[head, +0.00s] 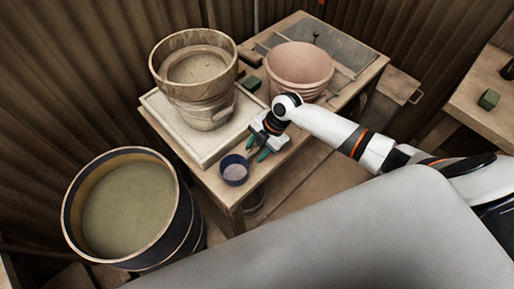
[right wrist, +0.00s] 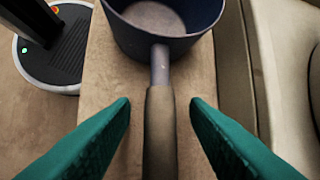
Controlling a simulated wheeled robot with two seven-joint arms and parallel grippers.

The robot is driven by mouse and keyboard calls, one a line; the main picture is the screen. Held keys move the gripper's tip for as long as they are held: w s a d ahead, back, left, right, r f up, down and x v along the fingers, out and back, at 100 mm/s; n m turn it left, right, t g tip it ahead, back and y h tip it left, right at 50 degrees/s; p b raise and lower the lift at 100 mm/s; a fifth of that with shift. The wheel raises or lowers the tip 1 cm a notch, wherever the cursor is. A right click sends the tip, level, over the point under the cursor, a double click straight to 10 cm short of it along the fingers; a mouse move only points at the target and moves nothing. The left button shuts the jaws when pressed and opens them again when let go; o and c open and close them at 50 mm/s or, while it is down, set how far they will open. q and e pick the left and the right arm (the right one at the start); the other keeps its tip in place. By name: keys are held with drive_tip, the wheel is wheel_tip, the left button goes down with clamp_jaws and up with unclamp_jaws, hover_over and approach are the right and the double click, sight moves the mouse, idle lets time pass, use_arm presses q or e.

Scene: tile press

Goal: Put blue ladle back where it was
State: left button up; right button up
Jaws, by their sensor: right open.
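The blue ladle (head: 235,170) sits at the near corner of the wooden table, its round bowl towards the barrel. In the right wrist view its dark blue bowl (right wrist: 165,25) is at the top and its brown handle (right wrist: 160,130) runs down the middle. My right gripper (head: 262,148) is open over the handle. Its two green fingers (right wrist: 160,110) stand on either side of the handle, with a gap on each side. My left gripper is not in view.
A white tray (head: 160,100) with stacked pots (head: 195,62) lies left of the gripper. Pinkish bowls (head: 300,68) and a small green block (head: 251,83) stand behind. A large barrel (head: 185,215) of murky liquid stands on the floor at left. Another table (head: 470,105) is at right.

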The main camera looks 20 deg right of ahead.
drive_tip(key=shift+r, duration=0.1)
drive_tip(key=b+v, duration=0.1)
drive_tip(key=v, duration=1.1)
